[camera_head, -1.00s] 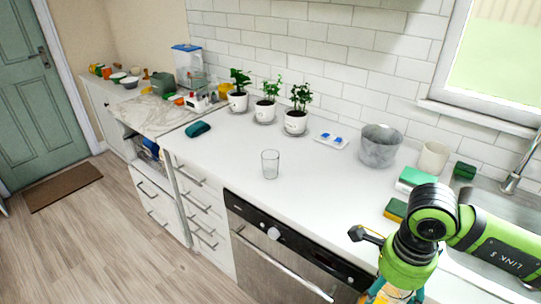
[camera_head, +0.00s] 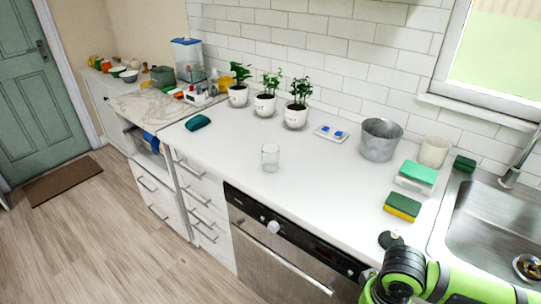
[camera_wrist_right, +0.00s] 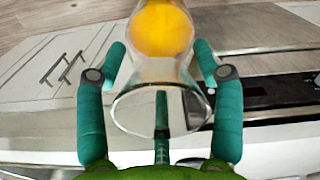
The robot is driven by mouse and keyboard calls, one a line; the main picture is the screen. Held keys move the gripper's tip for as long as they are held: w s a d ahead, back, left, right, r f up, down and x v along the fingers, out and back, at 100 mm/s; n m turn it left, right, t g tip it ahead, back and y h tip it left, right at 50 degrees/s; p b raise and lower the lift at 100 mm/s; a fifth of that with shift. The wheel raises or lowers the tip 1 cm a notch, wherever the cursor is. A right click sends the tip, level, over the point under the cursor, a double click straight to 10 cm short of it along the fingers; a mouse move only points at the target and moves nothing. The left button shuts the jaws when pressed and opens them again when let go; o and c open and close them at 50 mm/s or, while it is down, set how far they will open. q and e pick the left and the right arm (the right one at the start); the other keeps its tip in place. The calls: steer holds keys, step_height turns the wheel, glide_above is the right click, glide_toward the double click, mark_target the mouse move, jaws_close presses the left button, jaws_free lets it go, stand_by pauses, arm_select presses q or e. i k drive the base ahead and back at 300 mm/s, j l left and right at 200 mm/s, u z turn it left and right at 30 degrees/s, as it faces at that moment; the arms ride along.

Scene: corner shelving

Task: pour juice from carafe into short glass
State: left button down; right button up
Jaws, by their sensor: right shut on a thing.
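The short glass (camera_head: 270,157) is clear, looks empty, and stands upright on the white counter, left of my right arm in the head view. In the right wrist view my right gripper (camera_wrist_right: 160,58) is shut on the clear glass carafe (camera_wrist_right: 158,72), with teal fingers on both sides of it. Its flared mouth faces the wrist camera and orange juice (camera_wrist_right: 160,27) shows in its body. The carafe and the gripper's fingers are out of the head view, below its bottom edge. My left gripper is not in view.
A metal pot (camera_head: 380,140), a beige cup (camera_head: 434,152), sponges (camera_head: 402,207) and the sink (camera_head: 500,220) are at the right. Potted plants (camera_head: 296,116) line the wall. The counter (camera_head: 325,190) around the glass is clear. The dishwasher front (camera_head: 280,255) is below.

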mark_target(269, 151)
steer(key=j+z, duration=0.2)
steer(key=z, duration=0.3)
steer(key=i+j+z, duration=0.1)
steer(key=j+z, duration=0.2)
steer(key=j, duration=0.3)
steer(key=j+z, duration=0.25)
steer(key=j, duration=0.4)
steer(key=j+z, duration=0.2)
steer(key=j, duration=2.05)
steer(key=k+j, duration=0.15)
steer(key=j, duration=0.9)
